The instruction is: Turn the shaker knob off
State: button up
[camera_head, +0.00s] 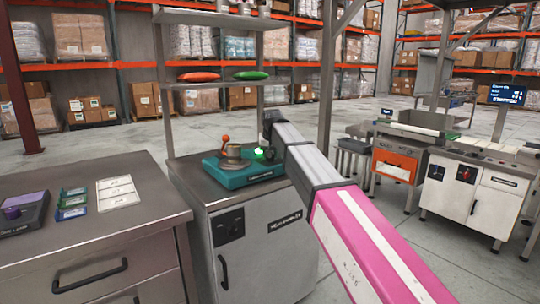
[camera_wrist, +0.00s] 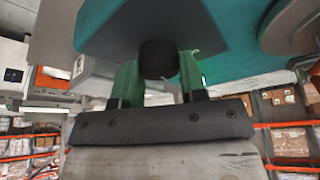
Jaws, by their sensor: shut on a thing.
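The teal shaker (camera_head: 236,180) stands on top of a grey metal cabinet, with a round metal pan on it and an orange-tipped part at its left. My gripper (camera_head: 262,153) is at the shaker's right side, with a bit of green finger showing. In the wrist view the shaker's teal body (camera_wrist: 215,30) fills the top. A black round knob (camera_wrist: 158,58) sticks out from it, and my gripper's green fingers (camera_wrist: 160,76) are shut on it, one on each side. In the head view my arm hides the knob, and no knob marking is readable.
The cabinet (camera_head: 275,245) has a dark control panel on its front. A shelf above it holds a red bag (camera_head: 199,77) and a green bag (camera_head: 251,75). A steel counter (camera_head: 100,240) with cards is at left, weighing stations (camera_head: 470,185) at right.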

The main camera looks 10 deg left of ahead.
jog(key=n+y, duration=0.1)
jog(key=n, duration=0.1)
jog(key=n+g, duration=0.1)
jog(key=n, duration=0.2)
jog(key=shift+d+n+y, duration=0.1)
jog(key=shift+n+y, duration=0.2)
jog(key=shift+y, duration=0.1)
jog(key=n+g, duration=0.1)
jog(key=n, duration=0.1)
jog(key=n+g, duration=0.1)
jog(key=n, duration=0.1)
jog(key=shift+w+n+y, duration=0.1)
jog(key=shift+n+y, duration=0.2)
jog(key=shift+y, duration=0.1)
jog(key=o, duration=0.9)
jog(key=shift+r, duration=0.15)
jog(key=v, duration=1)
jog(key=shift+d+r, duration=0.2)
jog(key=shift+r, duration=0.05)
